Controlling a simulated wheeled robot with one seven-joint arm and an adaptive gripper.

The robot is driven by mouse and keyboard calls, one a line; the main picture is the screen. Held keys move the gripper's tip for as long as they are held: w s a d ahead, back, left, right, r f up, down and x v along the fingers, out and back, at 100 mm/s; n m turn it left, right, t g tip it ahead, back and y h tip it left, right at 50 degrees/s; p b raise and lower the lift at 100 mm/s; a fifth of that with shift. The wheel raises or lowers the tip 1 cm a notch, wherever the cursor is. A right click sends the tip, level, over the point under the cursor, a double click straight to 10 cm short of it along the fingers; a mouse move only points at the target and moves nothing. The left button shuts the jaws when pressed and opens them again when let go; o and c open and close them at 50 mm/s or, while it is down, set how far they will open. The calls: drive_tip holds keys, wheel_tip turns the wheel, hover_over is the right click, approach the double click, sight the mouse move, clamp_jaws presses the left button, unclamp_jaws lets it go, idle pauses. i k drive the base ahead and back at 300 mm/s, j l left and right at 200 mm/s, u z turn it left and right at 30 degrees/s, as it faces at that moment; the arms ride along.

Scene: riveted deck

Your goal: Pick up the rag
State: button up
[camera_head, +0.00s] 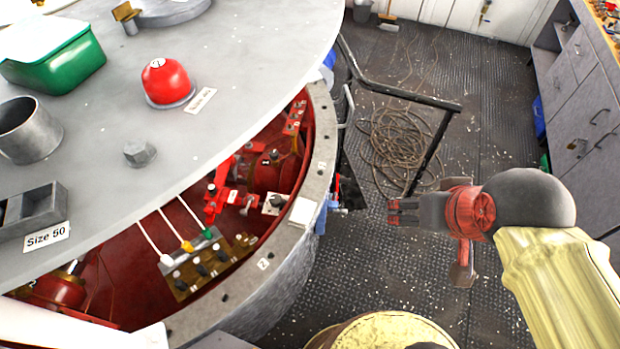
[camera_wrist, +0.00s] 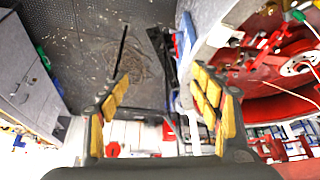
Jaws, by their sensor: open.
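I cannot make out a rag for certain in either view. Small blue patches show at the round machine's edge, one upper (camera_head: 328,58) and one lower (camera_head: 322,215); they are too small to tell whether they are cloth. My gripper (camera_head: 403,212) is over the deck floor, right of the round machine, pointing left in the head view. In the wrist view my gripper (camera_wrist: 162,80) has its yellow-padded fingers wide apart, with nothing between them.
A grey round tabletop (camera_head: 110,110) holds a green tub (camera_head: 58,62), a red knob (camera_head: 167,81) and a metal cup (camera_head: 28,130). A dark metal frame (camera_head: 410,97) stands before coiled rope (camera_head: 395,150) on the floor. Grey cabinets (camera_head: 580,90) stand at right.

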sight(300, 217)
drive_tip(key=i+l+u, duration=0.7)
drive_tip(key=k+l, duration=0.05)
